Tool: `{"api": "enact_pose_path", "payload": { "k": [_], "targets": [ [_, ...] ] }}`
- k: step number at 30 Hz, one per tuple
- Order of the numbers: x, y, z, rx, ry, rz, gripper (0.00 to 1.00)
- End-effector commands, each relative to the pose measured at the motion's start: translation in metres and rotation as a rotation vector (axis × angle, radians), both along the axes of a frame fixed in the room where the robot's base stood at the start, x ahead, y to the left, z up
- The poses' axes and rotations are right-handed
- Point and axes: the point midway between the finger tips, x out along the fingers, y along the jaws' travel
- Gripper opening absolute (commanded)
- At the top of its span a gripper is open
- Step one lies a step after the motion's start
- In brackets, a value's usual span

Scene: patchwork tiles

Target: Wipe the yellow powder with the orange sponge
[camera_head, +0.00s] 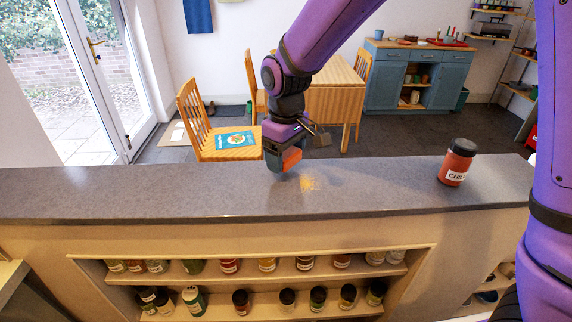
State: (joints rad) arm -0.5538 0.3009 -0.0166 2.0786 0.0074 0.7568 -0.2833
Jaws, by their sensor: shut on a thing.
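My gripper (279,168) is shut on the orange sponge (292,159), low over the grey counter near the middle of the picture. Part of the sponge is hidden by the gripper. I cannot tell whether the sponge touches the counter. The yellow powder (310,184) is a small faint patch on the counter, just right of and below the sponge.
A red jar with a black lid (458,162) stands upright on the counter (150,194) at the right. The counter left of my gripper is clear. Shelves with several jars (240,268) are below the counter's front edge. A wooden chair (197,115) stands behind.

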Motion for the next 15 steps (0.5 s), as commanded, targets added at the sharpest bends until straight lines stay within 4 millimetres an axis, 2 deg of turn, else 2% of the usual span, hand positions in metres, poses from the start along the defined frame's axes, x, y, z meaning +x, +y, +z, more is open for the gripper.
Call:
{"api": "enact_pose_path", "payload": {
  "k": [15],
  "targets": [
    [0.002,-0.004,0.045,-0.002,0.003,-0.006,0.49]
  ]
}}
